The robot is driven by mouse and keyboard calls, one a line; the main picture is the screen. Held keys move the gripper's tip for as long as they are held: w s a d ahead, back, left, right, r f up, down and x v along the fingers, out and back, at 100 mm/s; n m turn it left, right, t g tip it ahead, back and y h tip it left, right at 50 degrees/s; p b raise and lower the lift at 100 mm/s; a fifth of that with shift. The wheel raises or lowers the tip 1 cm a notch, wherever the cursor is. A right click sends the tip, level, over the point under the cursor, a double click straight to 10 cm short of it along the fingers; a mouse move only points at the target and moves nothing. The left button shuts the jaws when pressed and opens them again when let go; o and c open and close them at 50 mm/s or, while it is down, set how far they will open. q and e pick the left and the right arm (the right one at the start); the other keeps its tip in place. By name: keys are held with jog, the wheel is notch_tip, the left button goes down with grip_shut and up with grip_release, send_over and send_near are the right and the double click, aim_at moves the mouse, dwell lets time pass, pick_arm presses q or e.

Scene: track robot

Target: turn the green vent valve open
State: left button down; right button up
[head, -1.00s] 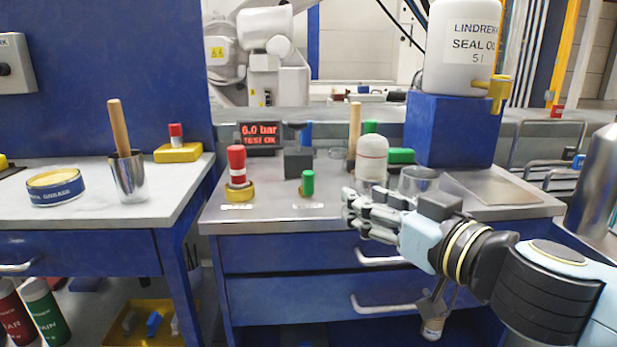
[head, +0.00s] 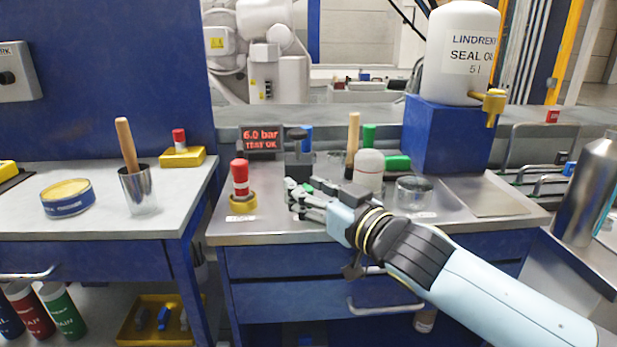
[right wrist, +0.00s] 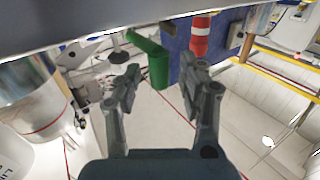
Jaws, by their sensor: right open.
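The green vent valve (head: 308,186) stands on the metal bench top, almost wholly hidden behind my right gripper (head: 300,200) in the head view. In the right wrist view, its green handle (right wrist: 157,68) shows ahead, in line with the gap between the two fingers of my right gripper (right wrist: 168,84). The fingers are apart and empty, and I cannot tell whether either touches the handle. My left gripper is not in view.
A white-capped jar (head: 369,168) and a glass (head: 413,190) stand to the right. The display (head: 262,138) is behind.

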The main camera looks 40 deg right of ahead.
jog(key=shift+w, duration=0.1)
grip_shut()
jog(key=shift+w+f, duration=0.1)
jog(key=shift+f, duration=0.15)
dwell(0.6)
